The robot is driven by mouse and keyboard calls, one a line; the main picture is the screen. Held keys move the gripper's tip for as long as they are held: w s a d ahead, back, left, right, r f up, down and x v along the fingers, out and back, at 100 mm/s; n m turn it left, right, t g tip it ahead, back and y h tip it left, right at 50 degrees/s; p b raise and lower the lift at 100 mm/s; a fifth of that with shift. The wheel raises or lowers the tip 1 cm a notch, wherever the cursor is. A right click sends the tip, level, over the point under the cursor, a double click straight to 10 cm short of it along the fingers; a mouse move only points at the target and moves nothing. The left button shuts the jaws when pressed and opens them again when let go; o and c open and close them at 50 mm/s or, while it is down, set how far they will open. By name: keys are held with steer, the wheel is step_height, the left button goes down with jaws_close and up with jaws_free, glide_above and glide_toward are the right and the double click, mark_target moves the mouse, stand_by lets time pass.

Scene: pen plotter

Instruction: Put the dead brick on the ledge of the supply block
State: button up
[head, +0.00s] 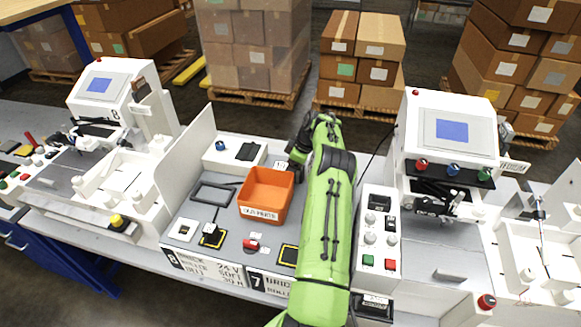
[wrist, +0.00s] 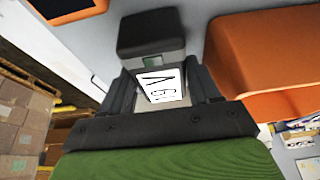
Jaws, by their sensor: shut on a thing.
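My gripper (wrist: 163,82) is shut on a dark brick (wrist: 157,34) in the wrist view. The brick has a grey part and a white label with black marks between the fingers. A low white block (head: 222,154) with a blue knob and a dark piece on top stands left of my gripper. It may be the supply block; its ledge is not clear.
The orange bin (head: 266,190) stands close in front of my gripper and shows at right in the wrist view (wrist: 265,60). A dark frame (head: 212,194), a red part (head: 251,245) and yellow-edged pads lie on the grey bench. A white panel (head: 190,165) rises at left.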

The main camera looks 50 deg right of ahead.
steer(key=o, duration=1)
steer(key=shift+f, duration=0.15)
steer(key=p+v, duration=0.1)
steer(key=v, duration=1.2)
steer(key=w+a+r+g, duration=0.1)
steer(key=w+a+r, duration=0.35)
steer(key=a, duration=0.35)
steer(key=w+a+r, duration=0.3)
steer(key=a+r, duration=0.3)
steer(key=a, duration=0.2)
steer(key=s+a+r+h, duration=0.1)
steer(key=a+r, duration=0.2)
steer(key=a, duration=0.3)
steer(key=a+r+h, duration=0.1)
steer(key=a+r, duration=0.2)
steer(key=a, duration=0.4)
steer(key=s+a+r+m, duration=0.2)
steer(key=s+a+r, duration=0.1)
steer(key=s+a, duration=0.65)
steer(key=s+a+f+m+t, duration=0.1)
steer(key=s+a+f, duration=0.1)
steer(key=s, duration=0.2)
steer(key=s+a+f, duration=0.1)
steer(key=s+a, duration=0.2)
steer(key=s, duration=0.2)
steer(key=s+a+f+m+t, duration=0.1)
steer(key=s+a+f, duration=0.1)
steer(key=s, duration=0.3)
steer(key=shift+a+f+m+t, duration=0.3)
steer(key=shift+a, duration=0.3)
